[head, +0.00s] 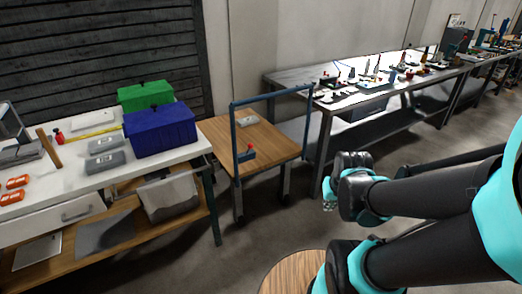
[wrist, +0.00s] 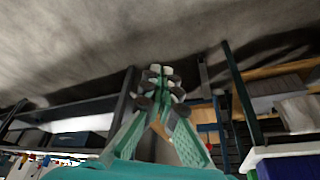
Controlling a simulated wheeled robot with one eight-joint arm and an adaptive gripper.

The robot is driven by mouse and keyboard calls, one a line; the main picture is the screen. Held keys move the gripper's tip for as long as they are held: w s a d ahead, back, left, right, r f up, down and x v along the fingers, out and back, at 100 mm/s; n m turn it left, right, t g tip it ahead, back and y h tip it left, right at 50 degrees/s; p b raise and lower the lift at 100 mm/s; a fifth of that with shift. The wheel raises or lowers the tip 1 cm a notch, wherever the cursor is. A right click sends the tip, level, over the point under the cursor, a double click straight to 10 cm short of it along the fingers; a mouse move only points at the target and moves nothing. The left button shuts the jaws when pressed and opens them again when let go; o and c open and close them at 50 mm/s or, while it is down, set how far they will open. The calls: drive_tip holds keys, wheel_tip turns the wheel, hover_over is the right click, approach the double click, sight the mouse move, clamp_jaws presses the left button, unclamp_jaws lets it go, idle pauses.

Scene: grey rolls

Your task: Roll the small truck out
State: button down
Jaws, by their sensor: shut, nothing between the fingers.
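The small truck is a low cart with a wooden deck (head: 265,137) and a blue tube handle (head: 272,96). It stands on dark legs between the two workbenches. A small red and blue item (head: 246,154) lies on its near part and a grey item (head: 248,116) at its back. My gripper (head: 329,205) is to the right of the cart in the head view, apart from it, and partly hidden by my arm. In the wrist view my gripper's fingers (wrist: 160,78) are together and empty. The cart's wheels are hard to make out.
The left workbench (head: 190,147) carries a blue crate (head: 160,130), a green crate (head: 145,94) and tools. The right workbench (head: 290,78) holds many small tools and stands close to the cart. Bare concrete floor (head: 255,222) is free in front of the cart.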

drive_tip(key=c, duration=2.1)
unclamp_jaws()
drive_tip(key=o, duration=0.8)
drive_tip(key=w+a+r+y, duration=0.1)
drive_tip(key=w, duration=0.2)
drive_tip(key=w+a+r+m+t+y, duration=0.1)
drive_tip(key=w+a+r, duration=0.1)
drive_tip(key=w, duration=0.2)
drive_tip(key=w+a+r+m+y, duration=0.1)
drive_tip(key=w+a, duration=0.1)
drive_tip(key=w, duration=0.2)
drive_tip(key=shift+r, duration=0.3)
drive_tip(key=m+t+y, duration=0.6)
drive_tip(key=m+t, duration=0.2)
drive_tip(key=m, duration=0.1)
approach(284, 93)
drive_tip(key=x, duration=1.1)
drive_tip(key=shift+w+a, duration=0.1)
drive_tip(key=shift+a, duration=0.05)
drive_tip(key=shift+c, duration=0.6)
clamp_jaws()
